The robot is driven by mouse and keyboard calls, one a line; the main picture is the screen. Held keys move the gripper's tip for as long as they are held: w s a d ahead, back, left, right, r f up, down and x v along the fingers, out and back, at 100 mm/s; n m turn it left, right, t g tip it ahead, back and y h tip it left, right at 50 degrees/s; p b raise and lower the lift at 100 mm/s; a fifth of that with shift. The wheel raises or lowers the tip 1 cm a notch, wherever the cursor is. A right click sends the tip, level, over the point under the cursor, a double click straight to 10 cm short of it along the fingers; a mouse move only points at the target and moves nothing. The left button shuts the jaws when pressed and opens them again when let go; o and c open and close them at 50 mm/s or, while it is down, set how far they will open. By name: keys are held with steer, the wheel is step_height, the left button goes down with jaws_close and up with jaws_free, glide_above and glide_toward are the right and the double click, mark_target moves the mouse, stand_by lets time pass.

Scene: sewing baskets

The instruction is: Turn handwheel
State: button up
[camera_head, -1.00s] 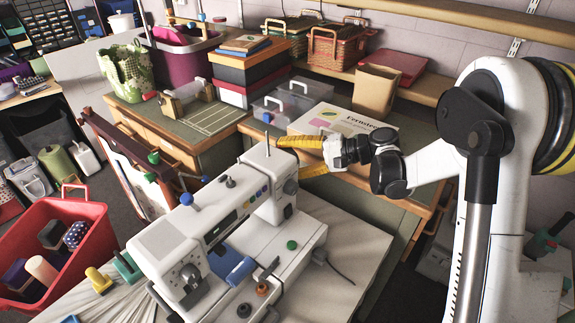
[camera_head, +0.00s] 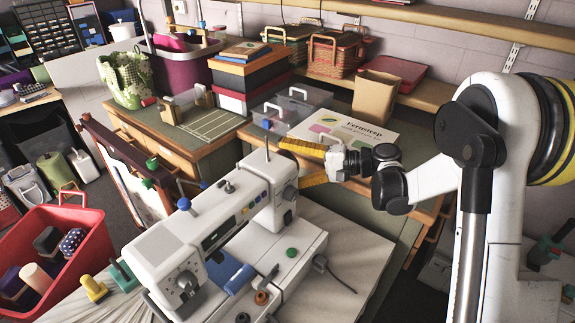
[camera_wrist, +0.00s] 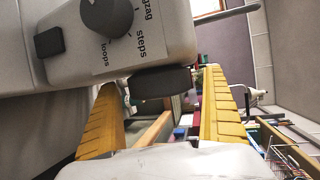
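The white sewing machine (camera_head: 215,228) stands on a pale table. Its handwheel (camera_head: 290,192) is a dark grey disc on the right end. In the wrist view the dark, rounded handwheel (camera_wrist: 160,82) shows just below the white housing, in the space between my two yellow fingers. My gripper (camera_head: 296,165) is open beside the machine's right end, its fingers spread one above the other in the head view. In the wrist view my gripper (camera_wrist: 163,97) has one finger on each side of the wheel, with visible gaps. I cannot tell how deep the wheel sits between them.
A dial (camera_wrist: 107,17) and a dark button sit on the housing close to my left finger in the wrist view. A worktable with a Fernstep box (camera_head: 345,130) and a paper bag (camera_head: 375,97) lies behind my gripper. A red basket (camera_head: 62,245) stands at left.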

steer(key=shift+d, duration=0.15)
steer(key=v, duration=1.1)
steer(key=shift+s+d, duration=0.15)
steer(key=shift+d, duration=0.25)
steer(key=shift+r, duration=0.1)
